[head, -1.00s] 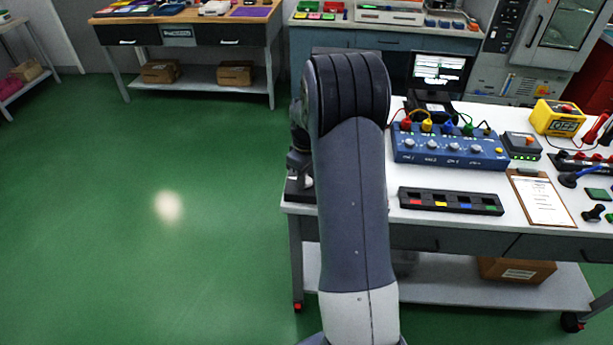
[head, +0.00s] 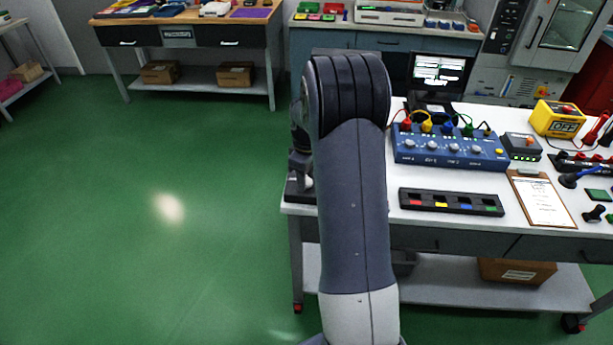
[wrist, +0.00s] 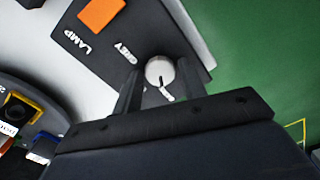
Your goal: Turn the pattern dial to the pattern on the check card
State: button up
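A round pale knob (wrist: 159,70) with a short white pointer mark sits on a dark panel (wrist: 150,32) in the wrist view; it looks like the dial. The panel carries an orange square (wrist: 101,12) and the words LAMP and GREY. My gripper (wrist: 160,84) has its two dark fingers apart, one on each side of the knob, with gaps showing. I cannot tell how deep the fingers reach around it. In the head view my arm hides the gripper and the dial. A clipboard with a printed sheet (head: 541,200) lies on the bench; its text is unreadable, so I cannot tell if it is the check card.
The white bench (head: 450,225) holds a blue box with knobs and coloured leads (head: 450,148), a black strip with coloured squares (head: 450,201), a yellow meter (head: 556,118) and a monitor (head: 439,73). Green floor (head: 150,250) is clear on the left.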

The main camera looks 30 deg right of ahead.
jog(key=shift+o, duration=1.1)
jog(key=shift+r, duration=0.1)
notch_tip(320, 180, up, 11)
jog(key=shift+f, duration=0.2)
notch_tip(320, 180, down, 11)
jog(key=shift+r, duration=0.1)
dwell(0.4)
